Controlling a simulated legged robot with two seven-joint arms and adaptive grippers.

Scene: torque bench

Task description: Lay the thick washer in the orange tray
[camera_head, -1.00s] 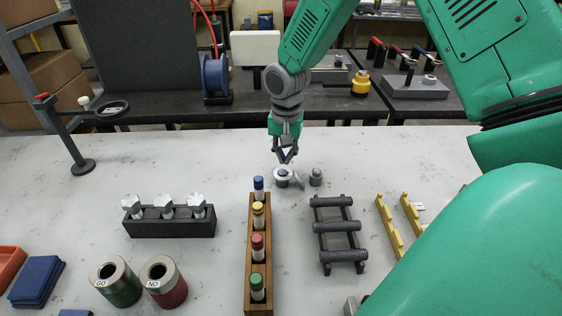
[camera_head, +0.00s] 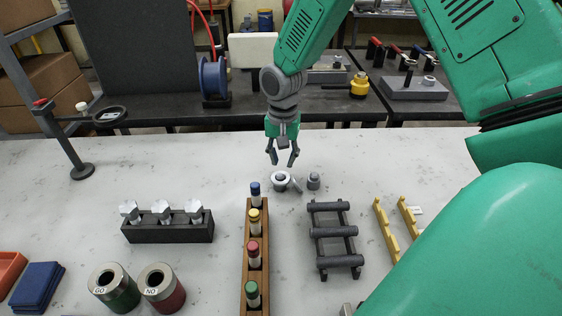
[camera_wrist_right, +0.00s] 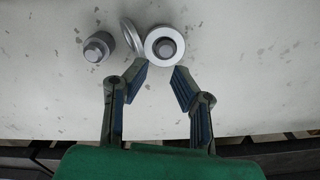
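A pale, flat ring (camera_head: 280,182) sits around a short dark post at the back middle of the bench; it also shows in the right wrist view (camera_wrist_right: 151,45). A second ring (camera_head: 297,185) stands tilted on edge beside it, shown also in the right wrist view (camera_wrist_right: 131,35). I cannot tell for sure which is the thick washer. My right gripper (camera_head: 283,163) is open and empty, just behind the rings; its spread fingers show in the wrist view (camera_wrist_right: 160,76). The orange tray (camera_head: 10,268) is partly cut off at the left edge. My left gripper is out of view.
A grey stepped peg (camera_head: 314,182) stands right of the rings. A wooden rack with coloured-cap tubes (camera_head: 257,275), a black block with bolts (camera_head: 168,232), GO and NO ring gauges (camera_head: 114,287), a dark roller rack (camera_head: 334,232) and blue pads (camera_head: 37,287) stand in front.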

